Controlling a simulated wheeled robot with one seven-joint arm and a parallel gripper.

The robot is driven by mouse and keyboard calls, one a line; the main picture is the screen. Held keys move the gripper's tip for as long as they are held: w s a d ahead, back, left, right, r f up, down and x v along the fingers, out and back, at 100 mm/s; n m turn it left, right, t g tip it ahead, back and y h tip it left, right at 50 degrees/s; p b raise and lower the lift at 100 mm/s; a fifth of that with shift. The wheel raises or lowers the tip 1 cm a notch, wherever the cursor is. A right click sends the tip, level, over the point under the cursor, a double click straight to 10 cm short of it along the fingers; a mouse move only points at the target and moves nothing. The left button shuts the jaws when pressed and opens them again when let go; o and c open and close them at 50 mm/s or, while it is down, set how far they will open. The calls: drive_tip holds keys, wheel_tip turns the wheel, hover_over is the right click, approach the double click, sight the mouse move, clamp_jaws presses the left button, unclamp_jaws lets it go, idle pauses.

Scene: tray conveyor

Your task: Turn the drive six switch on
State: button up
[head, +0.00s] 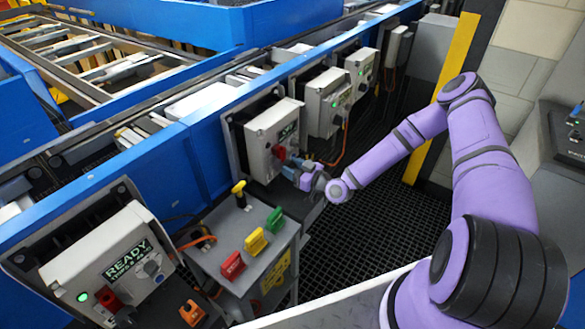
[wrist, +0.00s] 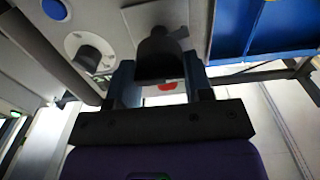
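Several pale drive boxes stand along the conveyor; their drive numbers are too small to read in the head view. My gripper (head: 290,172) is at the front of one pale box (head: 263,140), close to its red switch (head: 279,152). In the wrist view my gripper (wrist: 160,78) has its fingers apart on either side of a dark knob-like part (wrist: 160,48). Whether they touch it is unclear. A small red patch (wrist: 167,87) shows between the fingers. A round grey dial (wrist: 88,55) lies to their left.
A nearer box (head: 110,262) reads READY and has a lit green lamp. A grey stand (head: 235,235) holds red, yellow and green blocks and a yellow-topped knob. More boxes (head: 328,102) stand farther back. Dark grating (head: 365,225) is clear floor.

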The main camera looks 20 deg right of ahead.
drive_tip(key=shift+c, duration=0.7)
drive_tip(key=shift+m, duration=0.3)
drive_tip(key=m, duration=0.3)
drive_tip(key=shift+m, duration=0.3)
drive_tip(key=m, duration=0.4)
drive_tip(key=shift+w+d+m, duration=0.1)
drive_tip(key=shift+d+m, duration=0.05)
drive_tip(key=shift+m, duration=0.15)
drive_tip(key=m, duration=0.4)
drive_tip(key=shift+f, duration=0.15)
drive_tip(key=m, duration=0.5)
drive_tip(key=shift+f, duration=0.1)
